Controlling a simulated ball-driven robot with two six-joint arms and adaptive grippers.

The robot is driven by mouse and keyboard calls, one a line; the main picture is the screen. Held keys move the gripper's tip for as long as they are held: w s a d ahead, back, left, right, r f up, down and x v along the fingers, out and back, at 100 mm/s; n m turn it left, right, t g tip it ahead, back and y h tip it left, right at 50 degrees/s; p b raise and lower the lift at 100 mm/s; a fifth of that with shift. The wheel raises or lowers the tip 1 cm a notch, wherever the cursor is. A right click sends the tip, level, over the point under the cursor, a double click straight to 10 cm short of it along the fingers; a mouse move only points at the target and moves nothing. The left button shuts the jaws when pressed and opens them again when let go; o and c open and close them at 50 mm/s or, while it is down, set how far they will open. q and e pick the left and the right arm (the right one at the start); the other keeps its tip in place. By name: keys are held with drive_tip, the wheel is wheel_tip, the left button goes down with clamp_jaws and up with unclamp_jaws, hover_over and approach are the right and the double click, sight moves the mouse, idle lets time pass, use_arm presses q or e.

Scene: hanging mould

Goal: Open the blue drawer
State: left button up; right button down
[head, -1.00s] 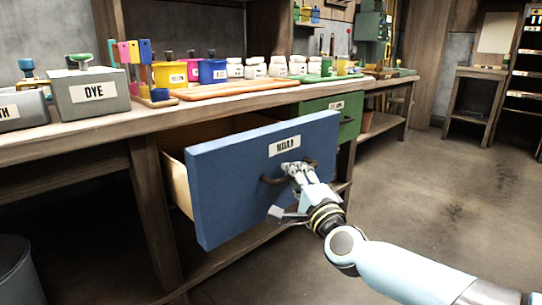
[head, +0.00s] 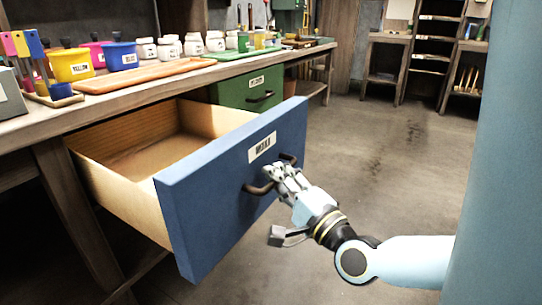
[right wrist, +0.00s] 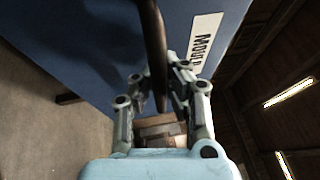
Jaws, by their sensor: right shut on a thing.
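The blue drawer (head: 235,195) with a white label stands pulled well out of the workbench. Its wooden inside (head: 165,145) shows and looks empty. A dark bar handle (head: 258,188) is on its front. My right gripper (head: 283,177) is at this handle and shut on it. In the right wrist view the handle (right wrist: 154,50) runs between the two fingers of the right gripper (right wrist: 162,85), close to the blue front with its label. My left gripper is not in view.
A green drawer (head: 248,90) sits shut behind the blue one. The workbench top (head: 110,95) carries paint pots, white jars (head: 168,48) and boards. Open concrete floor (head: 390,150) lies to the right, with shelves (head: 435,50) at the back.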

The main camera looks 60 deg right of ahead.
drive_tip(key=shift+f, duration=0.2)
drive_tip(key=c, duration=1.3)
unclamp_jaws()
drive_tip(key=shift+r, duration=0.1)
drive_tip(key=shift+c, duration=0.2)
drive_tip(key=shift+s+a, duration=0.1)
drive_tip(key=shift+s, duration=0.2)
drive_tip(key=v, duration=1.1)
drive_tip(key=shift+s, duration=0.15)
